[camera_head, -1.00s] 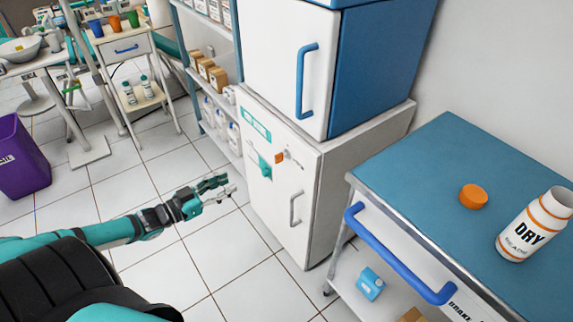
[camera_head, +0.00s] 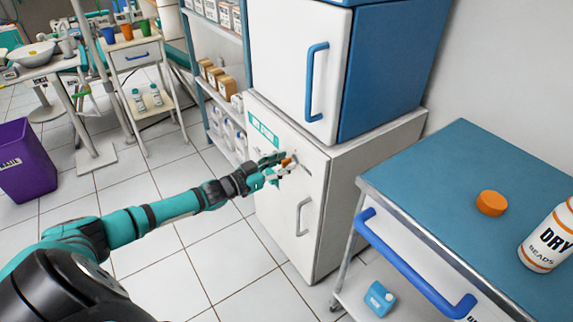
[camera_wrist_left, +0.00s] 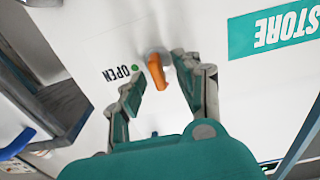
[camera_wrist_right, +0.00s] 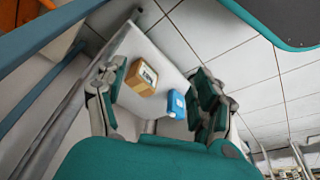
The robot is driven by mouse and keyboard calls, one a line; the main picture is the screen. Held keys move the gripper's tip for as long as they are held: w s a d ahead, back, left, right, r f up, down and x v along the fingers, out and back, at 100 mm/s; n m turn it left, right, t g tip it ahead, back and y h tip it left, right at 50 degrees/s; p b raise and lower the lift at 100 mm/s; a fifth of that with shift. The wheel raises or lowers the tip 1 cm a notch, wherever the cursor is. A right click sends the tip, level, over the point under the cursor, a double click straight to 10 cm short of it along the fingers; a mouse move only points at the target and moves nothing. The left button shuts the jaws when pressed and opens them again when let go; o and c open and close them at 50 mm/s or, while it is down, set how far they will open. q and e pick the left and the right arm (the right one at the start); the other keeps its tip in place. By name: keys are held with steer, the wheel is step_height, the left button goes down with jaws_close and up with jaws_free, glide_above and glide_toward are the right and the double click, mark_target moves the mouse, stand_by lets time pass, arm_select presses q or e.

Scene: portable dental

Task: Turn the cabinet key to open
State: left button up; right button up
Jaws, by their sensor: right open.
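The white cabinet (camera_head: 273,200) stands under the blue-and-white unit, with its door shut and a grey handle (camera_head: 303,217) on it. The orange key (camera_wrist_left: 156,72) sticks out of the door beside a green dot and the word OPEN (camera_wrist_left: 117,73); it also shows in the head view (camera_head: 287,161), partly hidden by the gripper. My left gripper (camera_wrist_left: 160,82) is open at the door, one finger on each side of the key, with gaps to both. My right gripper (camera_wrist_right: 160,90) is open and empty; a brown box (camera_wrist_right: 142,78) and a blue carton (camera_wrist_right: 177,104) lie beyond it on a shelf.
A blue-topped cart (camera_head: 440,190) with a blue handle stands to the right, bearing an orange cap (camera_head: 491,203) and a white bottle (camera_head: 549,238). Shelves (camera_head: 220,90) stand left of the cabinet.

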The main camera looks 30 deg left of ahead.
arm_select(q)
steer(key=shift+w+d, duration=0.25)
steer(key=shift+w, duration=0.4)
arm_select(e)
steer(key=shift+s+r, duration=0.15)
steer(key=shift+r, duration=0.35)
arm_select(q)
jaws_close()
